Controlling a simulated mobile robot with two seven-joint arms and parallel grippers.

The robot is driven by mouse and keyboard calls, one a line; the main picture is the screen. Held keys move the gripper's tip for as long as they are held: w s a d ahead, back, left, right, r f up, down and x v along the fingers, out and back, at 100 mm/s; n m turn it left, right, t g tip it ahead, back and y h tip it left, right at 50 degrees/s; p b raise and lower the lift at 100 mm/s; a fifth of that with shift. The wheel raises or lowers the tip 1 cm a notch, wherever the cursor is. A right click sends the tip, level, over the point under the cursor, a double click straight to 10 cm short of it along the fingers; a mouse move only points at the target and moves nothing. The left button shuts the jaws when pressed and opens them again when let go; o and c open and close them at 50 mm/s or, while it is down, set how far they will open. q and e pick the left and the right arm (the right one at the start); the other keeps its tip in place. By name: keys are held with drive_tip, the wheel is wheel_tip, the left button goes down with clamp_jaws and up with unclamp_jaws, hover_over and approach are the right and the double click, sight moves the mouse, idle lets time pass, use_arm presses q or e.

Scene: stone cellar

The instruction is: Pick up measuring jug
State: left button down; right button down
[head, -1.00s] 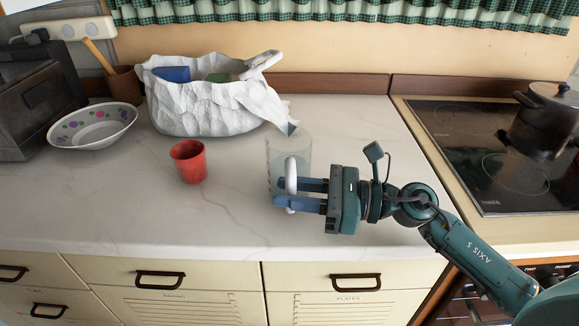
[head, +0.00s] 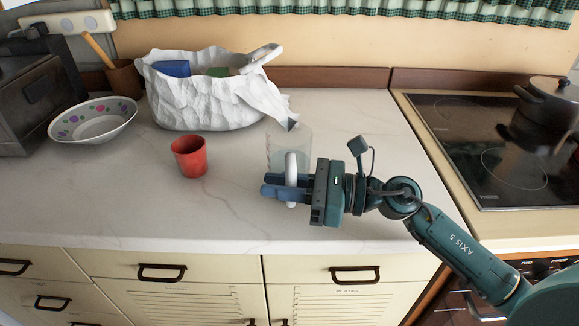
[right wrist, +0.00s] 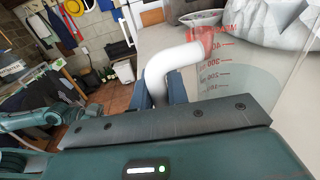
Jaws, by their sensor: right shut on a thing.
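The measuring jug (head: 291,143) is clear, with a white handle, and stands on the pale counter right of the red cup. Red scale marks show on its wall in the right wrist view (right wrist: 222,72). My right gripper (head: 276,188) reaches in from the right, its blue fingers shut on the jug's white handle (right wrist: 172,65). The jug's base is partly hidden behind the fingers, so I cannot tell whether it touches the counter. My left gripper is not in view.
A red cup (head: 190,158) stands left of the jug. A crumpled white bag (head: 205,105) is behind it. A patterned bowl (head: 93,121) is at the left. A pot (head: 548,101) sits on the black hob (head: 485,150) at the right. The counter's front is clear.

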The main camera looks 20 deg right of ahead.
drive_tip(key=shift+r, duration=0.2)
